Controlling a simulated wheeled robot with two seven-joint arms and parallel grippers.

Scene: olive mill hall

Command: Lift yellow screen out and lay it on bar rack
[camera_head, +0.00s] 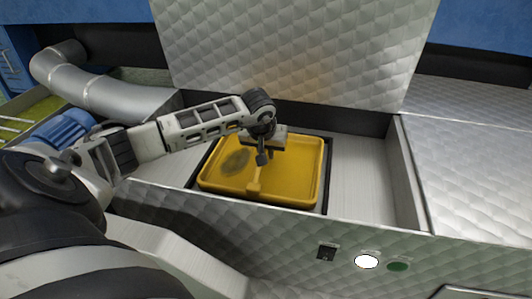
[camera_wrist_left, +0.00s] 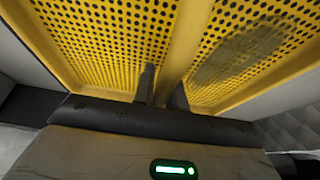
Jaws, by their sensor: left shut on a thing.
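The yellow screen (camera_head: 295,178) is a rectangular perforated tray with a raised rim, a middle rib and a dark stained patch at its left. It lies within a dark-edged opening in the metal machine; I cannot tell whether it is raised off its seat. My left gripper (camera_head: 258,164) reaches over it from the left and is shut on its middle rib. In the left wrist view the two fingers (camera_wrist_left: 162,92) stand either side of the rib, with the screen's holes (camera_wrist_left: 100,40) around it. Pale bars at the far left, possibly the bar rack (camera_head: 12,124), are partly cut off. My right gripper is out of view.
A quilted metal lid (camera_head: 295,50) stands raised behind the opening. A metal pipe (camera_head: 100,92) and a blue motor (camera_head: 62,130) are at the left. A quilted cover (camera_head: 470,170) lies at the right. The front panel has a white button (camera_head: 366,261) and a green one (camera_head: 398,266).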

